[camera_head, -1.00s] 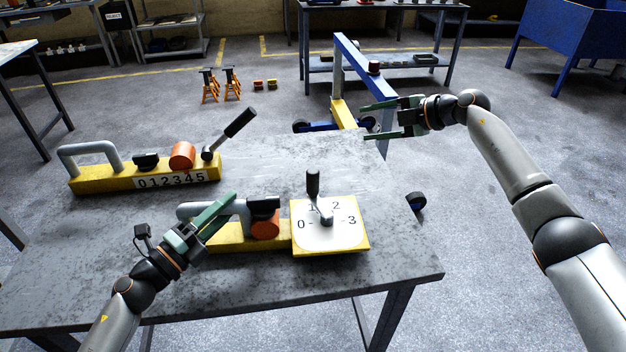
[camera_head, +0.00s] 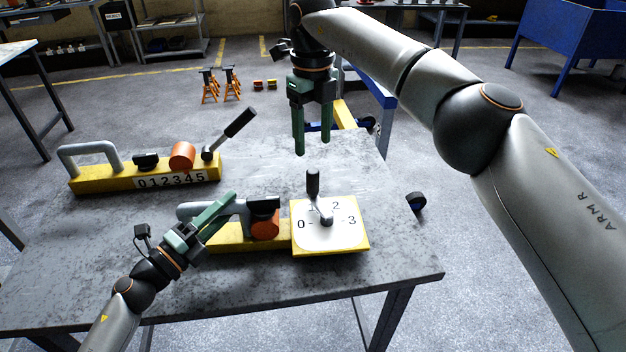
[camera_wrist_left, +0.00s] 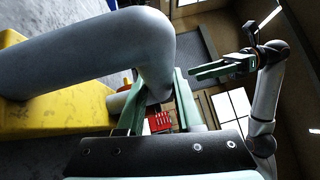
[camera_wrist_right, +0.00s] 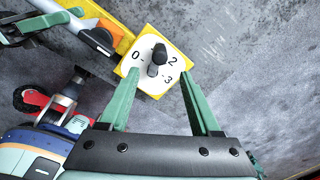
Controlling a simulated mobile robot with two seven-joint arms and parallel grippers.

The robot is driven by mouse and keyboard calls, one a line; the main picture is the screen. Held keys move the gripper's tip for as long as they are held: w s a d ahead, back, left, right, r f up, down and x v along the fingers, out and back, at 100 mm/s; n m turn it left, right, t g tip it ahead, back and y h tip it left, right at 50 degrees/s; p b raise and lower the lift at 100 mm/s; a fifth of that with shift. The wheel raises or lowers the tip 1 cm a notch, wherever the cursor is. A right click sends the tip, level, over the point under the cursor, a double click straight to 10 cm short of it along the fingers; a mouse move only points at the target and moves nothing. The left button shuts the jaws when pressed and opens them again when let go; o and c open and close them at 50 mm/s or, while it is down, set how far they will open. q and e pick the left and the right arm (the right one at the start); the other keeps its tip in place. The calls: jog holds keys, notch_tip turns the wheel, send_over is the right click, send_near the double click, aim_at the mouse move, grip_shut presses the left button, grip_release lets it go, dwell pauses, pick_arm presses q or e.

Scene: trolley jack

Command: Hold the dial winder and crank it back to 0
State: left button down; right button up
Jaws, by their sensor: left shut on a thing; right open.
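The dial winder has a yellow base (camera_head: 232,240), a grey handle (camera_wrist_left: 100,45), an orange drum (camera_head: 265,225) and a white dial plate (camera_head: 345,236) marked 0 to 3. Its crank (camera_head: 325,216) has an upright black knob (camera_head: 313,183); in the right wrist view the knob (camera_wrist_right: 160,52) covers the place of the 1, between 0 and 2. My left gripper (camera_head: 224,208) is shut on the grey handle, which hides part of its fingers in the left wrist view. My right gripper (camera_head: 312,148) is open and empty, pointing down above and behind the crank.
A second yellow winder (camera_head: 100,182) with a lever (camera_head: 239,123) and digits 012345 stands at the back left of the grey table (camera_head: 400,262). A blue frame (camera_head: 375,92) stands behind the table. The table right of the dial is clear.

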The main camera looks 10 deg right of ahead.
aim_at(313, 170)
notch_tip(313, 170, down, 11)
jog(key=shift+f, duration=0.1)
dwell(0.3)
grip_shut()
dwell(0.5)
dwell(0.9)
